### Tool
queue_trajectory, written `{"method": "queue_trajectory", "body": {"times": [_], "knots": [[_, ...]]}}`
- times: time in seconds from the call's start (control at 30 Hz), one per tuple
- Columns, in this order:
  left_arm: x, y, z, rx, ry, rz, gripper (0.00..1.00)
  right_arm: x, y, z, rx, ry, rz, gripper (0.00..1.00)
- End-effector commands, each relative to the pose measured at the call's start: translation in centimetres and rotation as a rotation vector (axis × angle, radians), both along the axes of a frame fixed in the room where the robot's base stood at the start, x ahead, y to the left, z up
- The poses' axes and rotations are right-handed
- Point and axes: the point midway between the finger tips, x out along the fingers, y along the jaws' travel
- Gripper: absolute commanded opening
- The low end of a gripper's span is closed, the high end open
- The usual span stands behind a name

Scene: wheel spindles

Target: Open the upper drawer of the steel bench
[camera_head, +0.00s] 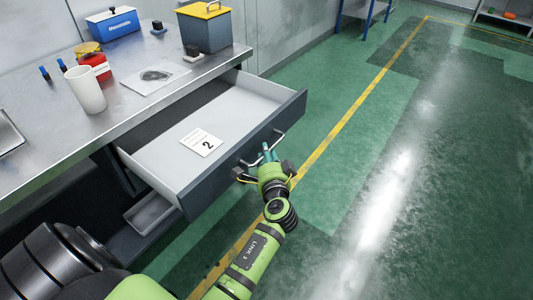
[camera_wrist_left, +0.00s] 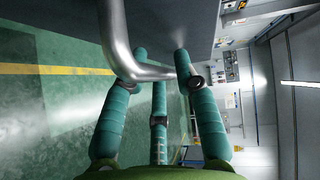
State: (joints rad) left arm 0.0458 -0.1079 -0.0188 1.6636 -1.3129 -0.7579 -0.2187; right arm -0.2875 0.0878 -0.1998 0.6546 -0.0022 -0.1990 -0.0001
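The upper drawer (camera_head: 249,152) of the steel bench (camera_head: 118,127) is pulled well out, with its pale interior showing. A white card marked 2 (camera_head: 201,143) lies in it. The drawer's bar handle (camera_head: 279,137) is on its front; the metal handle (camera_wrist_left: 116,38) shows large in the left wrist view. My left gripper (camera_head: 267,152) is at the handle, outside the drawer front. Its teal fingers (camera_wrist_left: 161,62) are spread apart, with the bent bar across them near the tips. Whether they touch the bar is unclear. My right gripper is not in view.
A lower tray or drawer (camera_head: 150,213) shows below the upper drawer. On the bench top are a white cup (camera_head: 86,90), a red canister (camera_head: 95,64), a blue box (camera_head: 111,22) and a grey bin with yellow lid (camera_head: 206,28). Green floor (camera_head: 370,170) on the right is clear.

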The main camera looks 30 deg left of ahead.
Motion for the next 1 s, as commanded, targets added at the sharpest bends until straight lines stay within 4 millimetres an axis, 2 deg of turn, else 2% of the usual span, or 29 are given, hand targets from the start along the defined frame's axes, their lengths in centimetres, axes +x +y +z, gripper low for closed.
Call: {"method": "queue_trajectory", "body": {"times": [0.2,0.4,1.0], "knots": [[-2.9,-2.4,0.4,-0.004,0.002,0.001,0.3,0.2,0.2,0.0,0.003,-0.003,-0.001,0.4],[-4.7,-3.9,0.8,-0.003,0.001,0.001,0.3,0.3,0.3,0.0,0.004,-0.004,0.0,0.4],[-5.0,-4.2,0.9,-0.003,0.001,0.0,0.3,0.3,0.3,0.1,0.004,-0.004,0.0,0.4]]}}
